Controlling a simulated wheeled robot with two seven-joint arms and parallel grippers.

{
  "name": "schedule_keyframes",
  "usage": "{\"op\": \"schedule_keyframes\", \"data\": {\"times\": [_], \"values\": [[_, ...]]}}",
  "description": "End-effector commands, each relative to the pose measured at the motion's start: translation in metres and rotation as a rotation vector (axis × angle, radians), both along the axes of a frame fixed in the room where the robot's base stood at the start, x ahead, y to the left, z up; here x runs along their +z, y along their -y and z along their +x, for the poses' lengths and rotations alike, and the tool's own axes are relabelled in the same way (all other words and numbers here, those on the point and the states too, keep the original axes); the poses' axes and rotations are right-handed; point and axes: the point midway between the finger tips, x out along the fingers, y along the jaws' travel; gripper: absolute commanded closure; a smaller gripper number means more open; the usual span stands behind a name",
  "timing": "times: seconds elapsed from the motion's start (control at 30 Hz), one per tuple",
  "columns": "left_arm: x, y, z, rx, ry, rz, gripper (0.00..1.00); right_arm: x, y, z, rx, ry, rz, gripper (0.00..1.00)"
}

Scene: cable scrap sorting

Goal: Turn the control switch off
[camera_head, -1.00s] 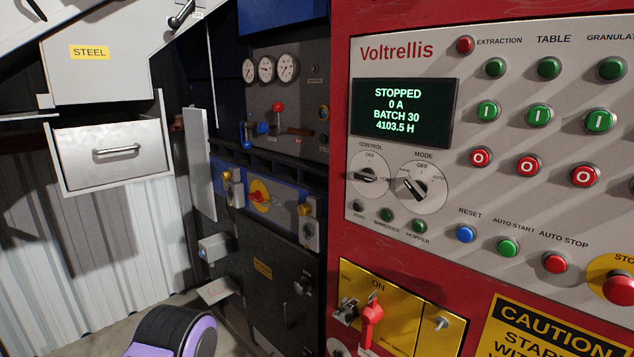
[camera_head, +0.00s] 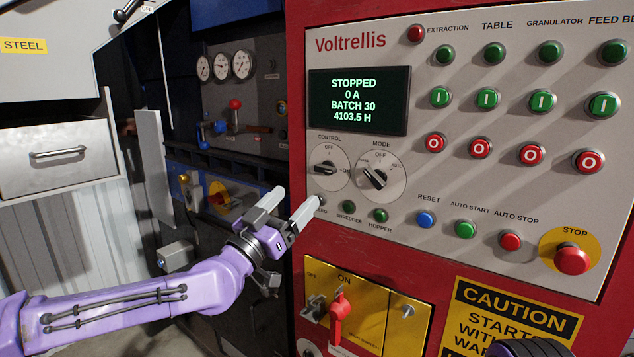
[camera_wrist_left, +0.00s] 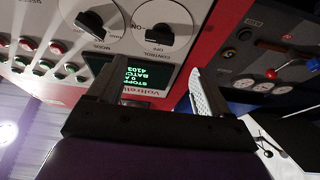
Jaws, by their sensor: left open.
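The control switch (camera_head: 327,168) is a dark knob on a round light dial, left of the mode switch (camera_head: 375,178) on the grey panel. Its bar lies roughly level, in line with the ON mark at its right; OFF is marked above. It also shows upside down in the left wrist view (camera_wrist_left: 160,34). My left gripper (camera_head: 299,197) is open and empty, below and left of the control dial, apart from the knob. In the left wrist view its two fingers (camera_wrist_left: 155,72) stand apart, with the control dial beyond their tips. My right gripper is not in view.
The display (camera_head: 358,101) reads STOPPED. Push buttons fill the panel's right, with a large red stop button (camera_head: 572,259). A red handle (camera_head: 338,315) sticks out on the yellow plate below. Dark machinery with gauges (camera_head: 222,66) and a steel drawer (camera_head: 57,158) are at left.

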Motion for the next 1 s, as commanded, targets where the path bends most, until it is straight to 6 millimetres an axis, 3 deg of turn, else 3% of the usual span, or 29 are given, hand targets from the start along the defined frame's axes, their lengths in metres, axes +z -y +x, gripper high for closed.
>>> {"op": "schedule_keyframes", "data": {"times": [0.1,0.33,0.5,0.73,0.77,0.9,0.93,1.0], "values": [[0.014,0.017,0.020,-0.004,-0.006,0.000,0.21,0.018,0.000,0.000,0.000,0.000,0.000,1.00],[0.030,0.042,0.055,-0.003,-0.008,-0.003,0.21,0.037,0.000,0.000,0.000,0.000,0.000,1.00],[0.033,0.050,0.067,-0.004,-0.009,-0.002,0.21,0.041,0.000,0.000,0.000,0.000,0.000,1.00],[0.032,0.051,0.068,-0.003,-0.009,-0.002,0.21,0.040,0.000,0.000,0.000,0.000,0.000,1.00],[0.032,0.051,0.068,-0.003,-0.010,-0.003,0.24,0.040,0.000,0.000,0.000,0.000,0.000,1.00],[0.032,0.051,0.067,-0.004,-0.010,-0.003,0.70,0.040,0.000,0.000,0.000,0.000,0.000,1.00],[0.032,0.051,0.068,-0.004,-0.009,-0.002,0.77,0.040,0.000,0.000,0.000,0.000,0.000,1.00],[0.032,0.051,0.068,-0.003,-0.009,-0.002,0.77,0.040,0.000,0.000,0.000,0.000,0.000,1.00]]}}
